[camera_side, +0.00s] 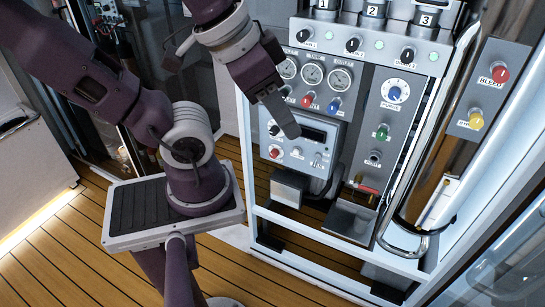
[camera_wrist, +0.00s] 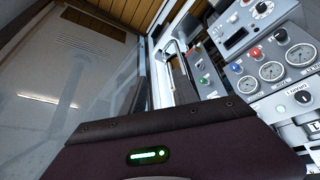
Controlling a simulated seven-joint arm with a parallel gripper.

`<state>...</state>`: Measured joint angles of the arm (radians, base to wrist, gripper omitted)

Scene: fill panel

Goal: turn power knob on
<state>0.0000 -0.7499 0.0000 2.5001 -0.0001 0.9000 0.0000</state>
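I cannot make out this knob in the wrist view. My gripper (camera_side: 284,118) is in front of the panel's left part, pointing down and right, left of and apart from the blue knob. It overlaps the lower control box in the picture. Its fingers line up from this side, so the gap between them is hidden. The wrist view shows only its dark housing (camera_wrist: 180,145), not the fingertips.
A control box (camera_side: 300,150) with a display and small knobs lies below the gauges (camera_side: 312,74). A green knob (camera_side: 382,131) is below the blue one. A shiny vertical pipe (camera_side: 460,120) stands at right, beside red (camera_side: 500,73) and yellow (camera_side: 476,120) knobs.

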